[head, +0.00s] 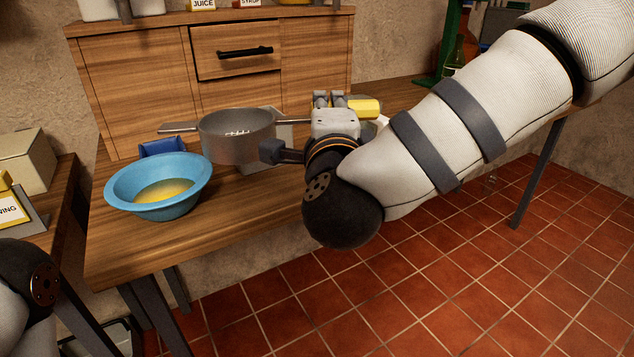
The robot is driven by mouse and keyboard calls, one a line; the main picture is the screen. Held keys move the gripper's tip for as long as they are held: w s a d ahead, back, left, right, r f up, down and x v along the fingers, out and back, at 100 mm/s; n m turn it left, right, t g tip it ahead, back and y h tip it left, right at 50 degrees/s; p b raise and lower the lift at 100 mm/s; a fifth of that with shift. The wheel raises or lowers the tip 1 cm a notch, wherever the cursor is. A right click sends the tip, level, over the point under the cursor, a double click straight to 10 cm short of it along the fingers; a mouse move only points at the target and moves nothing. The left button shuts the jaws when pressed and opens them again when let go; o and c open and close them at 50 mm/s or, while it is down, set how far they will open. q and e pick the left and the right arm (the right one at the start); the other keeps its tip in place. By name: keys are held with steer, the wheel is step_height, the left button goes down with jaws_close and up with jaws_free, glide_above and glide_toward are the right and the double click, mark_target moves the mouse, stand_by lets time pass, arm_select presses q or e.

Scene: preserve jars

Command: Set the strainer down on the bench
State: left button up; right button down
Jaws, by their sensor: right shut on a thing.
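The strainer (237,140) is a grey metal pan with holes showing inside, a flat tab on its left and a handle on its right. It looks level over the middle of the wooden bench (200,242), beside the blue bowl. My right gripper (318,118) is at the handle on the strainer's right and is shut on it; its fingertips are mostly hidden by its own body. I cannot tell whether the strainer's base touches anything below. Only a bit of my left arm shows at the lower left; its gripper is out of view.
A blue bowl (165,207) with yellow liquid stands at the bench's left front. A light grey plate-like thing (268,160) lies partly behind the strainer. A yellow thing (366,107) is behind my right gripper. A drawer cabinet (235,95) closes off the back. Front-middle bench is clear.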

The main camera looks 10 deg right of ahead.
steer(key=w+d+f, duration=0.3)
steer(key=w+d+f+b, duration=0.1)
steer(key=w+d+f, duration=0.1)
steer(key=d+f, duration=0.1)
steer(key=w+d+f, duration=0.3)
steer(key=d, duration=0.1)
steer(key=shift+w+d+f+b, duration=0.15)
steer(key=shift+w+f+b, duration=0.1)
steer(key=shift+w+b, duration=0.05)
steer(key=f, duration=0.3)
steer(key=shift+w+d+f+b, duration=0.2)
steer(key=shift+f+b, duration=0.1)
steer(key=shift+f, duration=0.1)
steer(key=shift+s+r, duration=0.1)
steer(key=shift+r, duration=0.1)
arm_select(q)
steer(key=s+f, duration=0.1)
steer(key=s+f+g, duration=0.1)
steer(key=shift+s+f, duration=0.2)
steer(key=shift+f, duration=0.1)
arm_select(e)
steer(key=shift+f, duration=0.1)
steer(key=c, duration=1.3)
jaws_free()
steer(key=shift+f, duration=0.15)
steer(key=shift+c, duration=0.2)
